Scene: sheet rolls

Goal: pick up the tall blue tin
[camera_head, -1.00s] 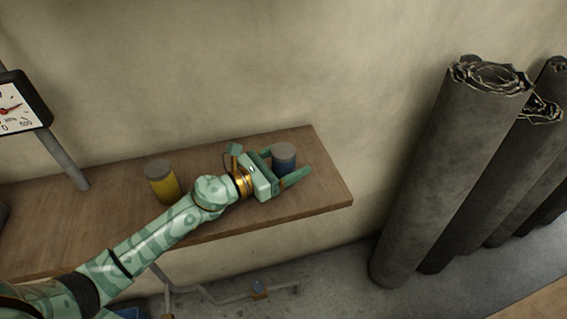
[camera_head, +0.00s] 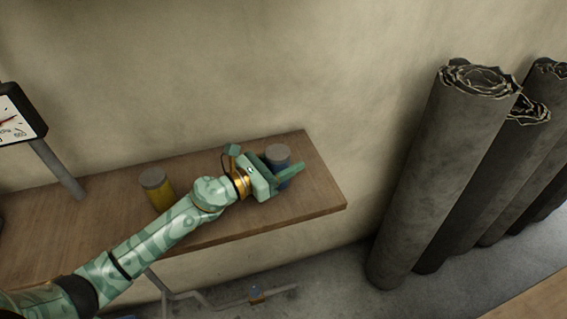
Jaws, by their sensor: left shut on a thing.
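The blue tin (camera_head: 284,173) has a grey lid and stands upright near the right end of the wooden table (camera_head: 318,190). My left gripper (camera_head: 283,170) reaches in from the left and is shut on the blue tin, one finger on the near side. The far finger is mostly hidden behind the tin and the palm. The tin appears to be at table level; whether its base touches the wood is hidden. My right gripper is not in view.
A yellow tin (camera_head: 157,189) with a grey lid stands on the table to the left, beyond my left arm. A dial scale (camera_head: 18,118) is at the left edge. Tall dark sheet rolls (camera_head: 445,175) stand on the floor at right. The table's right end is clear.

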